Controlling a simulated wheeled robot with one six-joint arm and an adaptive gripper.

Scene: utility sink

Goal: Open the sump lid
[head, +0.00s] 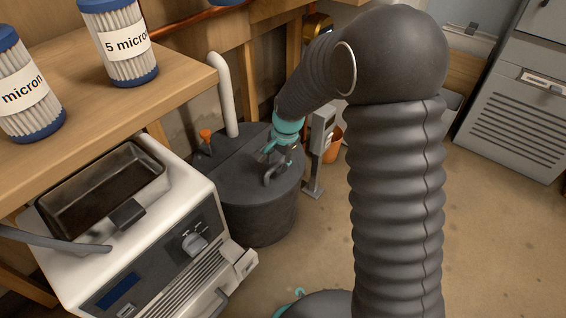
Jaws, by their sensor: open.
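The sump (262,222) is a dark grey round tub standing on the floor, left of the middle in the head view. Its dark lid (229,172) lies flat on top and looks closed. A curved dark handle (272,177) stands up on the right part of the lid. My gripper (271,160), with teal parts, is open just above the lid beside the handle. I cannot tell whether a finger touches the handle. My arm comes in from the right and hides part of the area behind the gripper.
A white pipe (226,98) and an orange-topped fitting (205,136) rise at the sump's back. A white machine with a black tray (104,190) stands close at left. A wooden bench (178,78) carries filter cartridges. A grey post (320,150) stands right. Floor at right is clear.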

